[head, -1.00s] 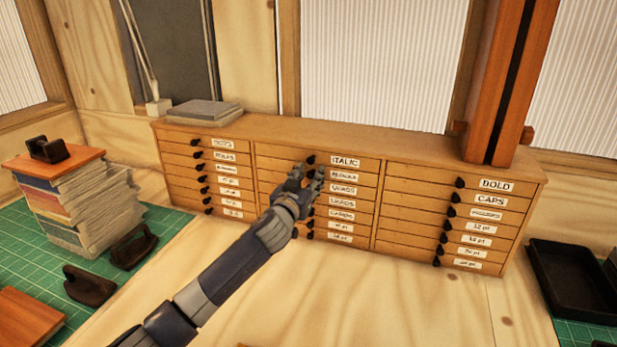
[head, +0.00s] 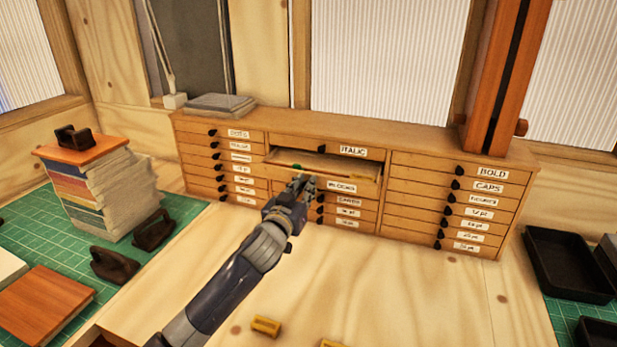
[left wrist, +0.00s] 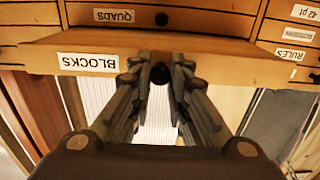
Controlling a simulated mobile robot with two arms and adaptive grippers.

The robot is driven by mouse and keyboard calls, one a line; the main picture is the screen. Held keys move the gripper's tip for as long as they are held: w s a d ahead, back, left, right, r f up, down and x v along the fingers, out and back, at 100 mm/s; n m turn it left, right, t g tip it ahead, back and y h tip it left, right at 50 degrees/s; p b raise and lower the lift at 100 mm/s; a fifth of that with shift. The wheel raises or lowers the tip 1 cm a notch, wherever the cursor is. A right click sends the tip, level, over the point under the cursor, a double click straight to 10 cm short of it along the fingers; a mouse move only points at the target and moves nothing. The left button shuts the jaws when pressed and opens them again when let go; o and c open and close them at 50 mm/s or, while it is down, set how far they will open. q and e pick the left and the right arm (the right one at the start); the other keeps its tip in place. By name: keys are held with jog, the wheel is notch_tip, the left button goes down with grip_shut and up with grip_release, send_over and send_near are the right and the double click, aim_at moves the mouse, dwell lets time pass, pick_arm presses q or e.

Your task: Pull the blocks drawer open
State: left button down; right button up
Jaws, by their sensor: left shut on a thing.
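The blocks drawer (head: 341,187), a shallow wooden drawer with a white BLOCKS label, stands part-way out of the middle column of the cabinet (head: 405,150), just below the ITALIC drawer (head: 352,150). Its inside shows from above, with something small and green at its left. My left gripper (head: 301,183) is at the drawer's front and shut on its dark knob. The left wrist view shows the label upside down on the drawer front (left wrist: 40,61), with the knob (left wrist: 160,74) between my fingertips (left wrist: 160,68). The fingers partly hide the knob. My right gripper is not in view.
Other labelled drawers in all three columns are shut. A stack of paper (head: 95,190) and dark hand tools (head: 114,265) are on the green mat at left. A black tray (head: 568,262) is at right. Yellow pieces (head: 266,326) lie near the front; bare wood separates them from the cabinet.

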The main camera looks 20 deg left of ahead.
pick_arm(q)
jog(key=shift+s, duration=0.15)
jog(key=c, duration=1.6)
grip_release()
jog(key=shift+o, duration=0.4)
jog(key=s, duration=1.2)
jog(key=shift+a, duration=0.25)
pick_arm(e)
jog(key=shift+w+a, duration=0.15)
